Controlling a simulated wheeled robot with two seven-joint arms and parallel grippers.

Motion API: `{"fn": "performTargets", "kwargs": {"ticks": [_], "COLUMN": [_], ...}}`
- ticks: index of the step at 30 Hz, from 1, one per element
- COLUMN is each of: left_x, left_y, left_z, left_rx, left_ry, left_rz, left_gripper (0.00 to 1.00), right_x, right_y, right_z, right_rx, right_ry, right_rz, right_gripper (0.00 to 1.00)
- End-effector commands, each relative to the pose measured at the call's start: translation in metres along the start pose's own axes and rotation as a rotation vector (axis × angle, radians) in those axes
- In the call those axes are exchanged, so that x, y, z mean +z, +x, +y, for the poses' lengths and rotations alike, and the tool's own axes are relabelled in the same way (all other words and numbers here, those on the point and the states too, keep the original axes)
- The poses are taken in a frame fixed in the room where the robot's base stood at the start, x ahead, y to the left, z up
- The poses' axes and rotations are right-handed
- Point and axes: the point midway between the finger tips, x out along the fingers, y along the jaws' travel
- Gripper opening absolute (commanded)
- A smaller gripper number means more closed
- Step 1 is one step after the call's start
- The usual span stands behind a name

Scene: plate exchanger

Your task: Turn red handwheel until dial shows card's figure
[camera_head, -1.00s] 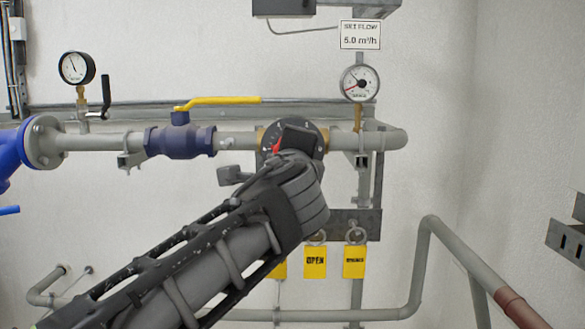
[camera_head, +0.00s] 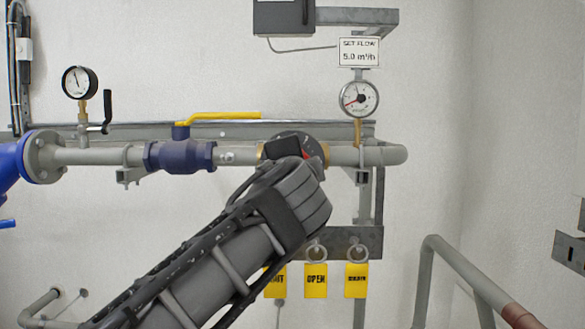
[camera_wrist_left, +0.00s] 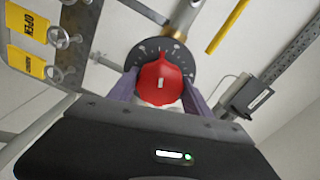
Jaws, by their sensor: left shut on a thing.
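The red handwheel (camera_wrist_left: 160,82) sits in front of a dark round scale plate (camera_wrist_left: 150,50) on the pipe. My left gripper (camera_wrist_left: 160,92) is shut on the handwheel, one finger on each side of it. In the head view my left gripper (camera_head: 290,150) and arm hide most of the handwheel; a bit of red (camera_head: 322,151) shows beside it. The card (camera_head: 359,51) reads "SET FLOW 5.0 m³/h". Below it is the round white dial (camera_head: 357,98) with a red needle pointing to the lower left; its figures are too small to read. My right gripper is not in view.
A yellow lever (camera_head: 220,117) sits on the blue valve (camera_head: 180,156) left of the handwheel. Another gauge (camera_head: 79,83) stands farther left. Yellow tags (camera_head: 316,280) hang from a bracket below the pipe. A grey pipe (camera_head: 460,270) rises at lower right.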

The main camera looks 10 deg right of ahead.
Motion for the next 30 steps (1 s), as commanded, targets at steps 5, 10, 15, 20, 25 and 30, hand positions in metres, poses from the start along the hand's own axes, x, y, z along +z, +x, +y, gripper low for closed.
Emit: {"fn": "performTargets", "kwargs": {"ticks": [5,10,15,20,25,30], "left_x": [0.001,0.001,0.0,0.0,0.0,0.0], "left_y": [0.0,0.0,0.0,0.0,-0.005,-0.025], "left_z": [0.001,0.001,0.001,0.0,0.001,0.003], "left_rx": [0.003,0.002,0.001,0.001,0.0,0.0], "left_ry": [0.002,0.002,0.003,0.003,0.002,0.002], "left_rz": [-0.002,-0.002,-0.001,-0.001,0.0,0.002], "left_gripper": [0.17,0.67,0.79,0.79,0.79,0.79], "right_x": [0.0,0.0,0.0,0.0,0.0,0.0], "right_y": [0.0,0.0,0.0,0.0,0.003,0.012], "right_z": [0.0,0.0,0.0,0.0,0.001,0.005], "right_rx": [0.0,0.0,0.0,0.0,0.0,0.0], "right_ry": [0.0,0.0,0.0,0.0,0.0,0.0], "right_rz": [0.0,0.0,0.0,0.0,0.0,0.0], "right_gripper": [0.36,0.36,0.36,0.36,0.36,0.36]}}
